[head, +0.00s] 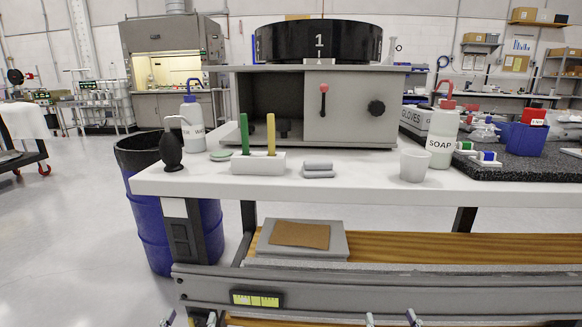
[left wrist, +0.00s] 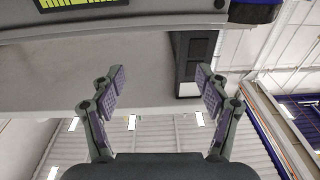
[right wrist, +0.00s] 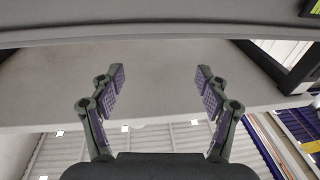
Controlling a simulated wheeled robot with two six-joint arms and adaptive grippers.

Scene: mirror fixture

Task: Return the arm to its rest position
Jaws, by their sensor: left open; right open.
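My left gripper (head: 190,320) shows only as fingertips at the bottom edge of the head view, in front of the bench's grey front rail. In the left wrist view the left gripper (left wrist: 161,82) has its two padded fingers wide apart with nothing between them. My right gripper (head: 391,320) also shows only its fingertips at the bottom edge of the head view, further right. In the right wrist view the right gripper (right wrist: 161,80) is open and empty. Both are below the worktop, apart from the objects on it. Most of both arms is out of the head view.
The white bench (head: 350,188) carries a grey fixture cabinet (head: 345,110), a soap bottle (head: 442,135), a white cup (head: 414,165), a holder (head: 258,164) with green and yellow sticks, and a black blower (head: 171,152). A grey rail (head: 400,292) runs along the front. A blue drum (head: 165,228) stands left.

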